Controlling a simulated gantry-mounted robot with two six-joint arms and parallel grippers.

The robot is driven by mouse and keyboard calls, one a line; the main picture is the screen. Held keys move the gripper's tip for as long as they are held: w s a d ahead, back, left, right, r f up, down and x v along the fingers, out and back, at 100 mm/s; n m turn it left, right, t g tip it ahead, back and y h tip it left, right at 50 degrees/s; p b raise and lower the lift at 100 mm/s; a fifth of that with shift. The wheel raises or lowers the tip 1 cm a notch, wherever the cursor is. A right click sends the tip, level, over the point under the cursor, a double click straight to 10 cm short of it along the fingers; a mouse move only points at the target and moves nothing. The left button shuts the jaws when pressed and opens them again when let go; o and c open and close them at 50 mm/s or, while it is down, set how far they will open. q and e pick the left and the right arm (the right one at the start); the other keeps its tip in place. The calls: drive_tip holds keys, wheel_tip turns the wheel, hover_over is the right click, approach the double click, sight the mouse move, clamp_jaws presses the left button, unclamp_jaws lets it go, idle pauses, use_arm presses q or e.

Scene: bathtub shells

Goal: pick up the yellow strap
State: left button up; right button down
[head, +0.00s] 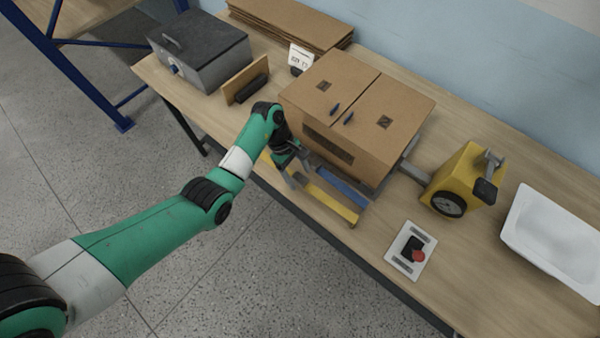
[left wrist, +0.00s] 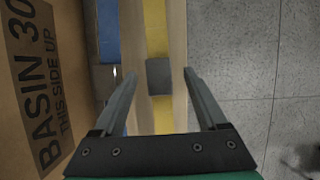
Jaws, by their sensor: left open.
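The yellow strap (head: 327,203) lies flat along the table's front edge, in front of the cardboard box. In the left wrist view the yellow strap (left wrist: 155,28) runs up the picture, with a grey band or buckle (left wrist: 160,77) across it. My left gripper (head: 303,172) is over the strap's left part, fingers apart and empty. In the left wrist view the strap passes between the two fingers of my left gripper (left wrist: 158,73). I cannot tell how far above it the fingertips are. My right gripper is not in view.
A blue strap (head: 343,187) lies beside the yellow one, close to the box (head: 350,110). A yellow machine with a wheel (head: 462,178), a panel with a red button (head: 411,249) and a white basin (head: 553,240) stand to the right. The floor drops away past the front edge.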

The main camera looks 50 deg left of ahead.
use_arm(q)
drive_tip(key=shift+f, duration=0.15)
drive_tip(key=shift+c, duration=0.2)
clamp_jaws()
drive_tip(key=shift+r, duration=0.45)
wheel_tip(320, 180, up, 3)
drive_tip(key=shift+f+p, duration=0.1)
drive_tip(key=shift+p, duration=0.65)
drive_tip(key=s+d+r+p, duration=0.9)
drive_tip(key=s+p, duration=0.1)
drive_tip(key=p, duration=0.1)
drive_tip(key=shift+s+d+r, duration=0.15)
drive_tip(key=shift+s+d, duration=0.05)
drive_tip(key=shift+s, duration=0.05)
